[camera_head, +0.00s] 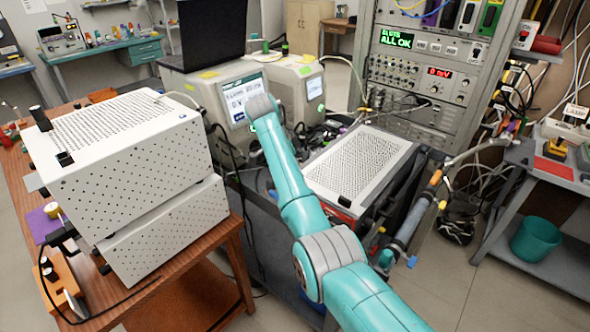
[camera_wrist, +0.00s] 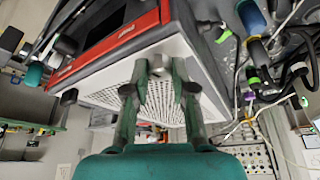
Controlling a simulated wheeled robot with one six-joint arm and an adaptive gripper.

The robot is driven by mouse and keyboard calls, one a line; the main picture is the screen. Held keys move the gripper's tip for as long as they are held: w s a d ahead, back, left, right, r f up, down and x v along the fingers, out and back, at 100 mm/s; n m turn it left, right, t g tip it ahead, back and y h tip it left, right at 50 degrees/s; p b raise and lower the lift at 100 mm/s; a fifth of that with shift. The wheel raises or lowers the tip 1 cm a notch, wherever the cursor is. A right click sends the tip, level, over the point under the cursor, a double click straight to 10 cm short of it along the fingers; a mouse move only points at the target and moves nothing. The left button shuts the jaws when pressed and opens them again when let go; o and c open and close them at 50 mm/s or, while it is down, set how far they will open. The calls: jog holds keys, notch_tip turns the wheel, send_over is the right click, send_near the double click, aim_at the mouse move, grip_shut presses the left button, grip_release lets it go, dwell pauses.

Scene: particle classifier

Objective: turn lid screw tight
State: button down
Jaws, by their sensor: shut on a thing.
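In the wrist view my gripper (camera_wrist: 161,76) has its two teal and grey fingers shut on a small pale piece, taken as the lid screw (camera_wrist: 159,70). The fingers partly cover the screw, so its thread and seat cannot be made out. Behind the fingers is a white perforated panel (camera_wrist: 107,96) of a red-trimmed instrument (camera_wrist: 115,38). In the head view my teal arm reaches toward the middle of the scene, and my gripper and the screw are hidden.
A white perforated case (camera_head: 130,140) sits on a wooden table at left. Monitor units (camera_head: 238,97) stand behind my arm. Another perforated unit (camera_head: 358,168) is just right of my arm. An instrument rack (camera_head: 425,75) stands behind. Cables hang around; floor is open at lower right.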

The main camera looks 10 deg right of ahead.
jog(key=shift+m, duration=0.5)
jog(key=c, duration=1)
grip_release()
jog(key=shift+o, duration=0.2)
jog(key=v, duration=0.7)
jog(key=shift+w+r, duration=0.15)
jog(key=shift+r, duration=0.05)
jog(key=shift+a, duration=0.15)
